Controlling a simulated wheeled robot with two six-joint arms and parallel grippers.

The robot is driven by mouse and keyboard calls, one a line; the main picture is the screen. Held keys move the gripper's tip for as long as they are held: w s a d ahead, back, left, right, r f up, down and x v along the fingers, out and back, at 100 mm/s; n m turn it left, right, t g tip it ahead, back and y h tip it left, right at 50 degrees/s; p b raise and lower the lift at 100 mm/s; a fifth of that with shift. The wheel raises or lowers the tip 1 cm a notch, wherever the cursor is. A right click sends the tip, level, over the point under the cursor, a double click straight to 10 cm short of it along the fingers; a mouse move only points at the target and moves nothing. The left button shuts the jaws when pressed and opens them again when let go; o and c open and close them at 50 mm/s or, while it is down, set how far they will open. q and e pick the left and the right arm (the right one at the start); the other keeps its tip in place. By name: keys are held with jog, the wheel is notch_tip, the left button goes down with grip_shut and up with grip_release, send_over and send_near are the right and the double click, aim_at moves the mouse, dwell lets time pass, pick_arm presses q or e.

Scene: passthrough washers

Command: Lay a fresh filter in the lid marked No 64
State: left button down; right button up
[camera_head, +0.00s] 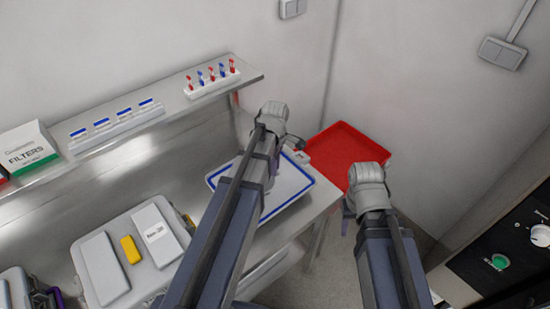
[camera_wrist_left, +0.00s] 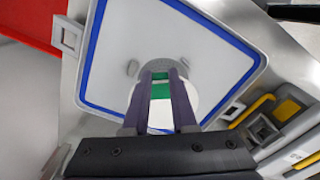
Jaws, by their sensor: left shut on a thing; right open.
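My left gripper (camera_wrist_left: 162,78) has its purple fingers shut on a thin white piece with a green band (camera_wrist_left: 160,91), over the white tray with a blue rim (camera_head: 308,182). A pale round piece (camera_wrist_left: 195,95) shows behind the fingers in the left wrist view, with a small grey lug at each side; whether it touches the held piece I cannot tell. In the head view my left arm hides the fingertips. My right gripper (camera_head: 347,222) is open, right of the tray and past the bench edge. A box marked FILTERS (camera_head: 27,150) stands on the shelf. No mark No 64 is readable.
A red tray (camera_head: 343,146) lies beyond the bench. The shelf holds a rack of red and blue items (camera_head: 213,85) and a blue-marked holder (camera_head: 116,130). A grey case (camera_head: 90,283) with a yellow block (camera_head: 131,250) stands at lower left. A black panel (camera_head: 520,240) is at right.

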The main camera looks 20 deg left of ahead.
aim_at(276, 185)
pick_arm(q)
jog(key=shift+s+f, duration=0.1)
jog(key=shift+f, duration=0.05)
jog(key=shift+f+b, duration=0.55)
jog(key=shift+b, duration=0.2)
jog(key=shift+f+b, duration=1.5)
jog(key=shift+d+f, duration=0.1)
jog(key=shift+f, duration=0.15)
jog(key=shift+f+b, duration=0.35)
jog(key=shift+b, duration=0.2)
jog(key=shift+f+b, duration=0.55)
jog(key=shift+b, duration=0.05)
jog(key=shift+c, duration=1)
grip_release()
jog(key=shift+o, duration=0.2)
